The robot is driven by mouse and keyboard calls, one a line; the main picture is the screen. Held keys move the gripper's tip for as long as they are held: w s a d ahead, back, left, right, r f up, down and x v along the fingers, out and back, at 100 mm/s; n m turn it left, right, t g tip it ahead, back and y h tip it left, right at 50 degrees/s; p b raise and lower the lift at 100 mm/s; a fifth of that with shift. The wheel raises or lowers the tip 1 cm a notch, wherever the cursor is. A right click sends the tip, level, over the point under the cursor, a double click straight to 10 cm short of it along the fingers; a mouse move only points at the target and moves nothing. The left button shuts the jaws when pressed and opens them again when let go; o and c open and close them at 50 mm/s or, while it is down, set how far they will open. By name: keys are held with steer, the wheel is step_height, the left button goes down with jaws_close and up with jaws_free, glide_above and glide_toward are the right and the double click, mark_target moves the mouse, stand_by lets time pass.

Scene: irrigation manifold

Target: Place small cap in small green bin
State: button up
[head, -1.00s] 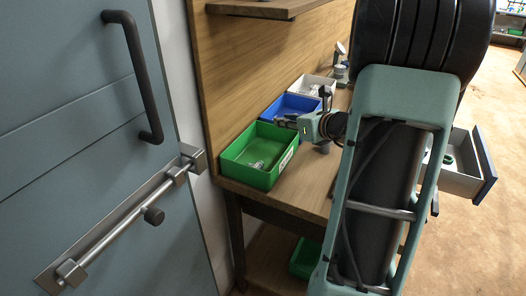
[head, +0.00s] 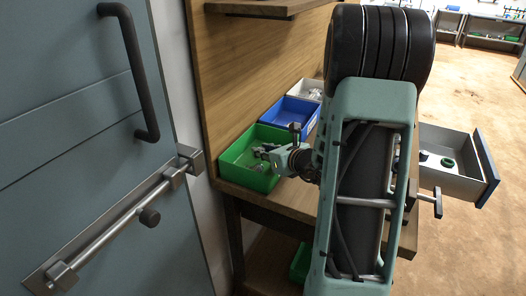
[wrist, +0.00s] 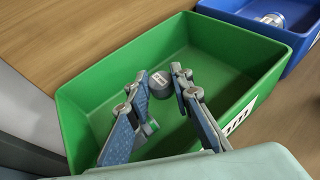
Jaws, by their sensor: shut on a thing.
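The green bin (head: 232,157) stands on the bench at its near left end. In the wrist view the green bin (wrist: 85,100) fills most of the picture, with its floor visible. My gripper (wrist: 161,79) is over the bin, its fingers pointing into it, shut on a small dark grey cap (wrist: 159,84) with a pale label. In the head view my gripper (head: 264,151) is over the same bin; the cap is too small to tell there. A small green and white item (wrist: 151,127) shows behind my left finger, low in the bin.
A blue bin (head: 291,117) and a white bin (head: 308,88) stand behind the green one. Another green bin (head: 299,264) is below the bench. An open drawer (head: 455,181) at the right holds dark round parts. A grey door with a bar handle (head: 133,70) is at the left.

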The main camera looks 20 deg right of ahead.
steer(key=shift+f+b, duration=0.4)
steer(key=shift+b, duration=0.1)
steer(key=shift+s+f, duration=0.1)
